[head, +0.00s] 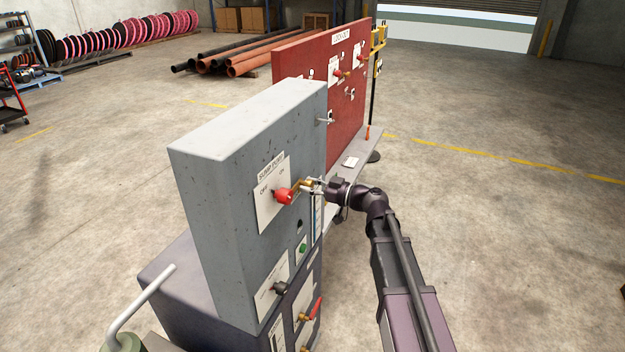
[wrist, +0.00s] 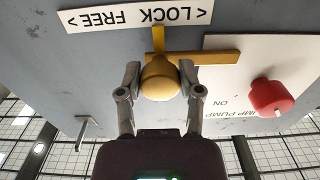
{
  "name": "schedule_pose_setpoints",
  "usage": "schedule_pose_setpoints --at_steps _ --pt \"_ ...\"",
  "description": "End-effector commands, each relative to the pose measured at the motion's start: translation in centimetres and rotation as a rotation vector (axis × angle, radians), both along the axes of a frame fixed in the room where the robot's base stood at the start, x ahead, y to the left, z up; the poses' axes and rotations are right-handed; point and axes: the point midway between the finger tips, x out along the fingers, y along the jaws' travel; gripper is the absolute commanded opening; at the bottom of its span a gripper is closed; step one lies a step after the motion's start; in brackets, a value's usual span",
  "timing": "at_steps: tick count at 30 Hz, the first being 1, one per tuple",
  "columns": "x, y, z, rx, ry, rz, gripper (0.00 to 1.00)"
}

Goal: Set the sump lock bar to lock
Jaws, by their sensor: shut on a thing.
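The sump lock bar is a brass bar (wrist: 215,57) with a round yellow knob (wrist: 160,78) on the grey panel. In the wrist view, which shows the label upside down, the bar runs right from the knob, over the edge of the white switch plate. A short brass upright (wrist: 158,40) reaches from the knob to the LOCK/FREE label (wrist: 135,14). My gripper (wrist: 160,88) has a finger on each side of the knob and is shut on it. In the head view, my gripper (head: 314,185) hides part of the brass bar (head: 299,185).
A red switch knob (head: 284,196) sits beside the bar on the SUMP PUMP plate (head: 266,213). A black knob (head: 280,288) and a red-handled lever (head: 315,307) are lower down. A red lockout board (head: 312,60) stands behind. Open floor lies to the right.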

Motion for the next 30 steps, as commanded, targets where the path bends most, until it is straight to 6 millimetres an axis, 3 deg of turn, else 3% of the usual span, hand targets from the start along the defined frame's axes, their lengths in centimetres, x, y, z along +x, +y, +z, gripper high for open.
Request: schedule_pose_setpoints --at_steps 9,10,13,30 --pt "-0.38 0.17 -0.01 -0.001 -0.001 0.002 0.0" --pt "-0.38 0.17 -0.01 -0.001 -0.001 0.003 0.53" --pt "-0.37 0.15 -0.01 -0.001 -0.001 0.002 0.82" --pt "-0.42 -0.39 0.02 0.0 0.0 -0.002 0.82"
